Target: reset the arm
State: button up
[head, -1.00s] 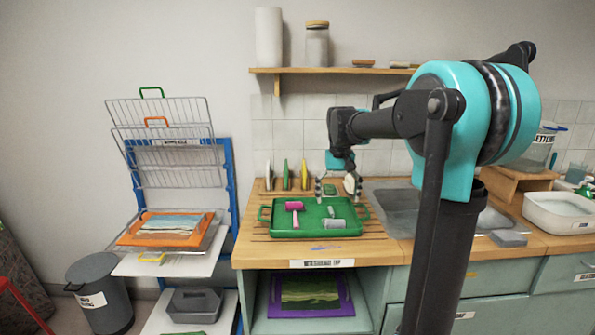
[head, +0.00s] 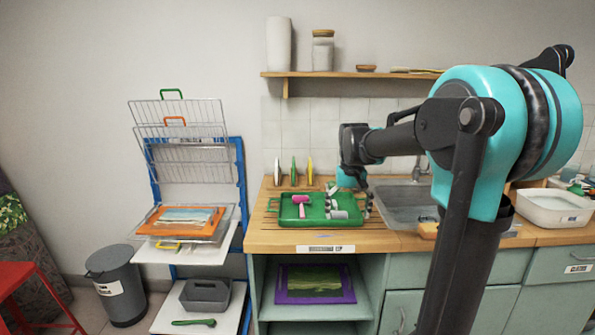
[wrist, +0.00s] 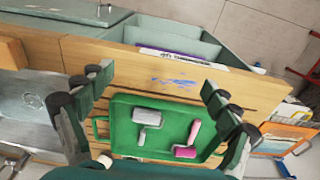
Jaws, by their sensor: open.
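My gripper (wrist: 147,95) is open and empty in the wrist view, its two fingers spread above the green tray. In the head view my gripper (head: 350,208) hangs over the right part of the green tray (head: 290,218), pointing down. The tray lies on a slatted part of the wooden counter. In it are a pink roller (head: 302,199) and a grey roller (head: 340,214); the wrist view shows the pink roller (wrist: 186,151) and the grey roller (wrist: 147,117) too. Part of the tray is hidden behind my gripper.
A sink (head: 400,196) lies right of the tray. Several upright tools stand behind it, and a wall shelf (head: 350,74) is above. A drying rack (head: 240,185) and a grey bin (head: 118,290) stand left. A white basin (head: 550,208) is far right.

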jog(key=s+d+f+t, duration=0.1)
jog(key=s+f, duration=0.8)
jog(key=s, duration=0.1)
jog(key=s+d+f+t, duration=0.2)
jog(key=s+f, duration=0.7)
jog(key=s, duration=0.2)
jog(key=shift+s+d, duration=0.15)
jog(key=shift+d, duration=0.1)
